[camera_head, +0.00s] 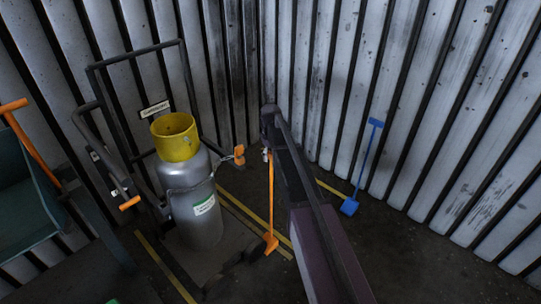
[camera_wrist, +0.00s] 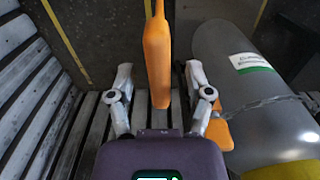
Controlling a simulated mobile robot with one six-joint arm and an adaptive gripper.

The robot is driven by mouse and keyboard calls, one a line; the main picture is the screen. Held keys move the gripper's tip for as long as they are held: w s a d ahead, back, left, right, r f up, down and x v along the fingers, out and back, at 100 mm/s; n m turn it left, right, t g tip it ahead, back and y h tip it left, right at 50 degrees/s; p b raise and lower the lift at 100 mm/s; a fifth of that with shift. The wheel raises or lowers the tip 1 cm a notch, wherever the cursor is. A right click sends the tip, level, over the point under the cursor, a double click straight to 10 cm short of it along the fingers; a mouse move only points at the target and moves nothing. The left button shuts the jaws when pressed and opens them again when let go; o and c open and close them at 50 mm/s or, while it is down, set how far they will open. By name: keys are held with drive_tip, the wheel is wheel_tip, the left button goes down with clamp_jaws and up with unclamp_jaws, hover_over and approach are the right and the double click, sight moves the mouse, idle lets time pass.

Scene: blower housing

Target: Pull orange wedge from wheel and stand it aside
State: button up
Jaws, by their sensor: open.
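The orange wedge (camera_head: 271,242) stands on the floor beside the cylinder cart (camera_head: 139,58), with a long thin orange handle rising upright from it. A dark shape beside its foot may be the wheel; whether they touch is unclear. My gripper (camera_head: 267,153) is at the top of the handle. In the wrist view the orange handle (camera_wrist: 157,50) runs between the two spread fingers of my gripper (camera_wrist: 158,85), with a gap on each side. The wedge's foot cannot be made out there.
A grey gas cylinder (camera_head: 196,200) with a yellow collar (camera_head: 175,138) stands on the cart, close left of my gripper. An orange cart grip (camera_head: 239,155) sits near the fingers. A blue long-handled tool (camera_head: 350,205) leans on the right wall.

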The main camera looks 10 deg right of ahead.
drive_tip(key=shift+f+b, duration=0.3)
drive_tip(key=shift+f, duration=0.25)
clamp_jaws()
drive_tip(key=shift+w+d, duration=0.1)
drive_tip(key=shift+d, duration=0.05)
drive_tip(key=shift+w+d+r+p, duration=0.15)
drive_tip(key=shift+w+d, duration=0.45)
drive_tip(key=shift+d, duration=0.25)
drive_tip(key=shift+w+d+r+p, duration=0.15)
drive_tip(key=shift+w+d, duration=0.45)
drive_tip(key=shift+d, duration=0.25)
